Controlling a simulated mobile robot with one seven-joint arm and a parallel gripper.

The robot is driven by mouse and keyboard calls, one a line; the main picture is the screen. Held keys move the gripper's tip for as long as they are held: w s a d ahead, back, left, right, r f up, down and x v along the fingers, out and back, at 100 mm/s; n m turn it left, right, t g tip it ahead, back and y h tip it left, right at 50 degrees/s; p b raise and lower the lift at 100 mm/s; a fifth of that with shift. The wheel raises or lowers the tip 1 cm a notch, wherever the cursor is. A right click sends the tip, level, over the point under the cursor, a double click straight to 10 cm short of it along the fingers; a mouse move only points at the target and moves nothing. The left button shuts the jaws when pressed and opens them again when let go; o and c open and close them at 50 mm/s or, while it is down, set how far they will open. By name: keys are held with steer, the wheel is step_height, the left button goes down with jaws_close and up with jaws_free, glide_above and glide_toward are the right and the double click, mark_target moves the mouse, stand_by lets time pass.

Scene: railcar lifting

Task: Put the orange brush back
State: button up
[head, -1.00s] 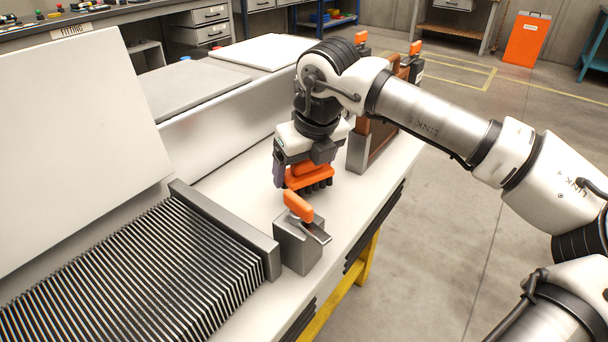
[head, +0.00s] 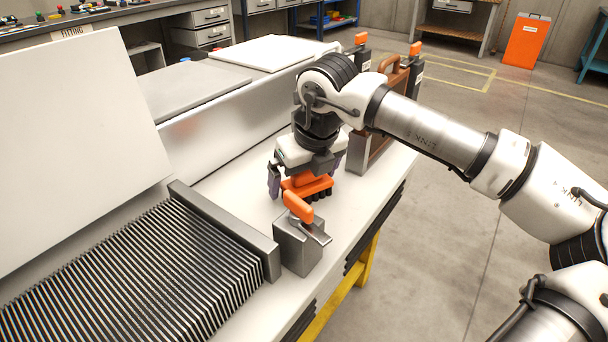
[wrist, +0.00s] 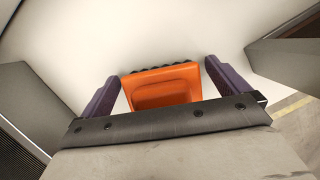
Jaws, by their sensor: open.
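The orange brush (head: 318,186) has a row of dark bristles along its lower edge. It rests bristles down on the white bench top (head: 235,187), behind a grey block with an orange handle. My gripper (head: 304,180) is above the brush with its jaws open, one finger on either side. In the wrist view the brush (wrist: 163,87) lies between the two purple fingers (wrist: 163,76), with a visible gap at each finger. The orange handle of the block hides part of the brush in the head view.
The grey block (head: 297,249) stands close in front of the brush. A finned metal rack (head: 225,230) is at the left. A brown case (head: 380,145) stands behind my gripper, beside orange-topped posts (head: 415,62). The bench edge drops to the floor on the right.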

mark_target(314, 203)
steer(key=v, duration=1.2)
steer(key=shift+p, duration=0.35)
steer(key=shift+r, duration=0.1)
